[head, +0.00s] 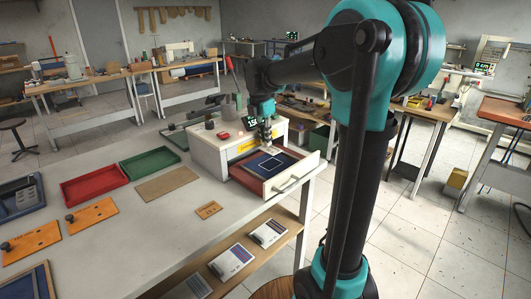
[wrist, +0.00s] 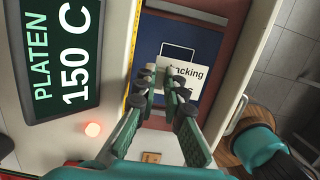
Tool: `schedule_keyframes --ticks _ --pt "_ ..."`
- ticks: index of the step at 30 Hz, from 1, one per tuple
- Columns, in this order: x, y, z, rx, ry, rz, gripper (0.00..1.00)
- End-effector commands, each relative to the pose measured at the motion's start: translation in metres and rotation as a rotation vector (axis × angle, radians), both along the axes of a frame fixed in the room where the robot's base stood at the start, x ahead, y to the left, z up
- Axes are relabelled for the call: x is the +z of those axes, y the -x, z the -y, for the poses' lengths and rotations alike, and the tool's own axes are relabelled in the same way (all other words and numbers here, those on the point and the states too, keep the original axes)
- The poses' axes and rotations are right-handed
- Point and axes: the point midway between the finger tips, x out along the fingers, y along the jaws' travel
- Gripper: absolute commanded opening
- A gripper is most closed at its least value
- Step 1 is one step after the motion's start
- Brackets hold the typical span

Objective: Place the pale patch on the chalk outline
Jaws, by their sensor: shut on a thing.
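The pale patch (wrist: 187,74), marked with dark lettering ending in "acking", is between the fingertips of my gripper (wrist: 168,82) in the wrist view. My gripper is shut on it; the fingers hide its left part. Behind it is blue cloth (wrist: 205,38) with a white chalk outline (wrist: 178,46). The patch overlaps the lower part of the outline; I cannot tell whether it touches the cloth. In the head view my gripper (head: 268,143) hangs above the blue cloth (head: 250,166) and its chalk outline (head: 262,163), in the open drawer (head: 291,186).
The white press (head: 218,148) stands behind the drawer; its display (wrist: 60,60) reads PLATEN 150 C. A red light (wrist: 93,129) glows beside it. A red tray (head: 95,184), green tray (head: 150,162) and brown mat (head: 167,184) lie left on the bench.

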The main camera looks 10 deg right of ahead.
Motion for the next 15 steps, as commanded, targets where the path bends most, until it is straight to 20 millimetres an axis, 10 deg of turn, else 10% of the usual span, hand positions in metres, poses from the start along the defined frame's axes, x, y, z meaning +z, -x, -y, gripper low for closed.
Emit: schedule_keyframes --ticks 15 --pt "-0.054 0.0 0.0 0.0 0.0 0.0 0.0"
